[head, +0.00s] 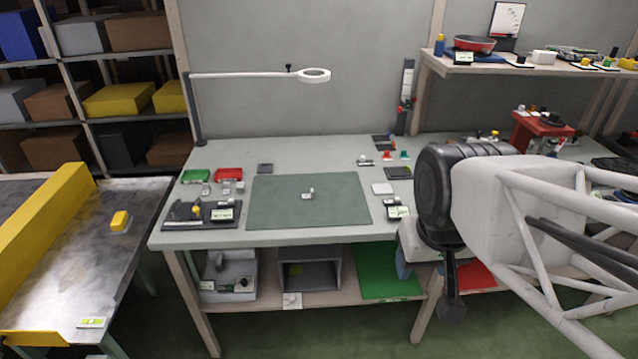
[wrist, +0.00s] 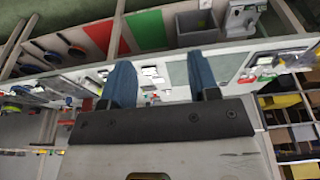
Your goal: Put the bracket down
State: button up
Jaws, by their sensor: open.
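A small pale grey piece, which looks like the bracket (head: 308,195), sits on the green mat (head: 270,213) near its middle, with nothing touching it. My gripper (wrist: 161,78) is open; its two blue fingers stand wide apart in the wrist view with nothing held between them. In the head view my arm fills the right side, and the gripper is mostly hidden behind it, off to the right of the mat. I cannot make out the bracket in the wrist view.
Red (head: 228,174) and green (head: 194,176) trays with several small grey parts stand left of the mat. A black fixture (head: 185,215) is at the front left. A ring lamp (head: 314,75) overhangs the bench. A conveyor with a yellow wall (head: 45,250) is at the left.

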jog(key=w+a+r+n, duration=0.2)
jog(key=w+n, duration=0.3)
jog(key=w, duration=1.2)
jog(key=n+g, duration=0.3)
jog(key=n, duration=1)
send_over(308, 194)
jog(key=d, duration=0.2)
jog(key=f, duration=1.5)
jog(key=s+f, duration=0.1)
jog(key=f, duration=0.7)
jog(key=shift+a+f, duration=0.1)
jog(key=shift+f, duration=0.1)
jog(key=shift+f, duration=1.2)
jog(key=shift+f, duration=0.1)
